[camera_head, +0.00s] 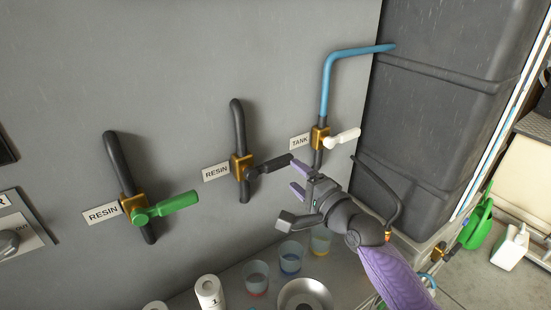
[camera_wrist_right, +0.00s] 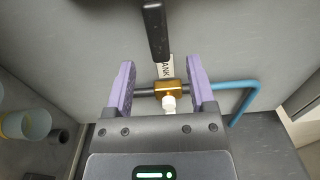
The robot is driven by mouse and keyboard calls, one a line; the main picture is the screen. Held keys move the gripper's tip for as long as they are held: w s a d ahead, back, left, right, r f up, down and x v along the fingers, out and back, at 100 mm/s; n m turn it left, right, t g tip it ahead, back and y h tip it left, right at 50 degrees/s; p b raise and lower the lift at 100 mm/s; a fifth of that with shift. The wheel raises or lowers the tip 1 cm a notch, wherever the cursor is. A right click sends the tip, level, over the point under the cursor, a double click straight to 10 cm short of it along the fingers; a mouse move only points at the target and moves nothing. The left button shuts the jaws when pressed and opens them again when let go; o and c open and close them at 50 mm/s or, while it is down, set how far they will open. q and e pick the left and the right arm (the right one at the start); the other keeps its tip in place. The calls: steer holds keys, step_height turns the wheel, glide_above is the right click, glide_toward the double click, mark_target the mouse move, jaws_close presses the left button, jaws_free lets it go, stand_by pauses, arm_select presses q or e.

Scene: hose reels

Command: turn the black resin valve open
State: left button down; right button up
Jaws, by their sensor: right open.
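The black resin valve has a black handle (camera_head: 270,166) on a brass body (camera_head: 241,166), on a black pipe on the grey wall beside a RESIN label (camera_head: 216,172). The handle points right and slightly up. My right gripper (camera_head: 297,177) is open, just right of the handle's free end. In the right wrist view, the handle (camera_wrist_right: 155,30) comes from the top and its end lies between the open purple fingertips (camera_wrist_right: 160,63), with gaps on both sides. I cannot tell its depth between the fingers. My left gripper is out of view.
A green-handled resin valve (camera_head: 165,207) is to the left. A TANK valve with white handle (camera_head: 343,138) and blue pipe (camera_head: 326,85) is close to my right gripper. Cups (camera_head: 257,278) and a metal bowl (camera_head: 305,294) stand below. A dark tank (camera_head: 440,100) bounds the right.

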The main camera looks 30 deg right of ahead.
mark_target(281, 166)
steer(key=w, duration=0.3)
steer(key=w+a+b, duration=0.1)
steer(key=w, duration=0.1)
steer(key=w+b, duration=0.1)
steer(key=w, duration=0.2)
steer(key=shift+w+a+f, duration=0.15)
steer(key=shift+w+a, duration=0.1)
steer(key=shift+w, duration=0.1)
jaws_close()
stand_by(0.9)
